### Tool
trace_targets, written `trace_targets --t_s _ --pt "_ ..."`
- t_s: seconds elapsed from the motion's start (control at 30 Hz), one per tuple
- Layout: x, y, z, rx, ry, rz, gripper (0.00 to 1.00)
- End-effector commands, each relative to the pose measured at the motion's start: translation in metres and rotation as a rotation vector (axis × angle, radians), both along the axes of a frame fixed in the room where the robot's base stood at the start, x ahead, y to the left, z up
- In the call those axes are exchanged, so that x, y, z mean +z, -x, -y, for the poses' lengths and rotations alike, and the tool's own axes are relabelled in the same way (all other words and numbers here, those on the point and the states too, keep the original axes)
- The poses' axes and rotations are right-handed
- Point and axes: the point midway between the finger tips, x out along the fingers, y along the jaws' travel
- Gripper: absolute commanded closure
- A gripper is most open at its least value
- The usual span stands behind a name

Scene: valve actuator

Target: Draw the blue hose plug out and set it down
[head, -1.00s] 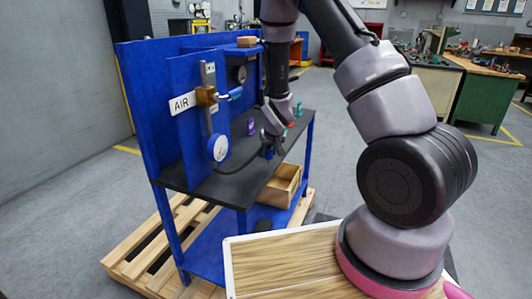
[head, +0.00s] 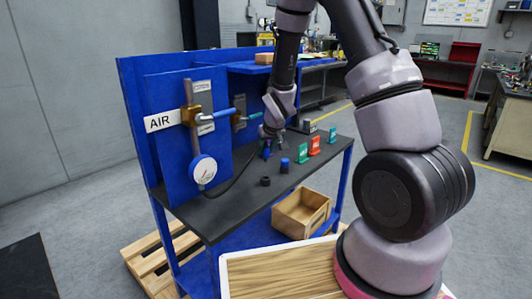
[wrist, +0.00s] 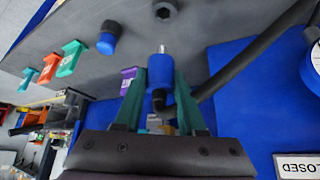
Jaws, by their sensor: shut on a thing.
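My gripper (head: 266,140) is shut on the blue hose plug (head: 265,153), over the dark bench top. In the wrist view, the green fingers of my gripper (wrist: 160,88) grip both sides of the blue hose plug (wrist: 160,66). Its bare metal nose shows and is in no socket. A black hose (wrist: 238,66) bends away from the plug's rear elbow; in the head view the hose (head: 234,182) runs across the bench towards the gauge panel. I cannot tell how far the nose is from the bench top.
A blue cap (head: 284,165) and a dark round fitting (head: 265,181) stand on the bench (head: 235,205). Green (head: 302,155), orange (head: 315,146) and teal (head: 333,136) tags stand farther right. A valve with a blue lever (head: 226,112) and a gauge (head: 203,170) sit on the panel. A wooden box (head: 302,212) is below.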

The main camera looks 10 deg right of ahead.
Motion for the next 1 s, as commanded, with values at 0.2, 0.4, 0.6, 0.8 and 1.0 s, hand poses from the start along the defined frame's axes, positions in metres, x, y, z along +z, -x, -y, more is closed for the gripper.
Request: trace_targets --t_s 0.2,0.4,0.6,0.8,1.0 --pt "0.001 0.000 0.000 0.002 0.000 0.000 1.00" --pt "0.000 0.000 0.000 0.001 0.000 0.000 1.00" --pt "-0.011 0.000 0.000 0.003 0.001 -0.001 1.00" --pt "-0.030 0.001 0.000 0.001 0.001 -0.002 1.00" --pt "-0.047 0.000 0.000 0.002 0.000 -0.001 1.00"
